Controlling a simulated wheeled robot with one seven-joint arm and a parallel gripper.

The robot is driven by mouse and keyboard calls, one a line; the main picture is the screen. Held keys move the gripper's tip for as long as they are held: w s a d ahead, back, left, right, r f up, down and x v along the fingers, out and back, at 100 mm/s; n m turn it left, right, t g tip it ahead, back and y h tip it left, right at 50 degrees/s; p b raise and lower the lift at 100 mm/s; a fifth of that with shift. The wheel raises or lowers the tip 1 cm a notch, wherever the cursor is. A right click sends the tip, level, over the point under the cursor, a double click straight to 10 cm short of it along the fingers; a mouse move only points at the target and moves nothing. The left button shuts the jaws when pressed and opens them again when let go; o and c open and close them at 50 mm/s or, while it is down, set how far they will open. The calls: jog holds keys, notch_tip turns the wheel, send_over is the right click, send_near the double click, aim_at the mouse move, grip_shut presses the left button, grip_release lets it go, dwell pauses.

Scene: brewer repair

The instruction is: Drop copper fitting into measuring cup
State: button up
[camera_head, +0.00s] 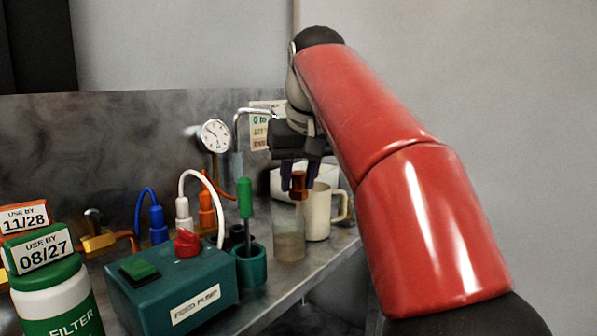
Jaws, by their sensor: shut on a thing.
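My gripper (300,177) points down with its dark fingers shut on the copper fitting (298,188), a small reddish-brown piece. The fitting shows just above the rim of a clear cup (290,244) with brownish contents in its lower part. A cream cup with a handle (318,216) stands right beside it, to the right and slightly behind. I cannot tell for sure which of the two is the measuring cup, nor the exact depth of the fitting over either rim. My red arm comes in from the right.
A teal feed pump box (172,298) and a teal holder with a green-handled tool (250,265) stand left of the cups. A white bin (276,184) is behind them. A gauge (215,136) and bent pipe are at the back. The shelf's front edge is close to the cups.

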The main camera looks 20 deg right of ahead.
jog(key=o, duration=1.1)
jog(key=shift+c, duration=0.2)
jog(key=shift+r, duration=0.1)
jog(key=v, duration=0.7)
jog(key=shift+r, duration=0.25)
jog(key=shift+s, duration=0.2)
jog(key=s+f, duration=0.6)
jog(key=f, duration=0.5)
jog(key=s+f, duration=0.6)
jog(key=f, duration=0.6)
jog(key=s+f, duration=0.7)
jog(key=f, duration=0.5)
jog(key=shift+t, duration=0.4)
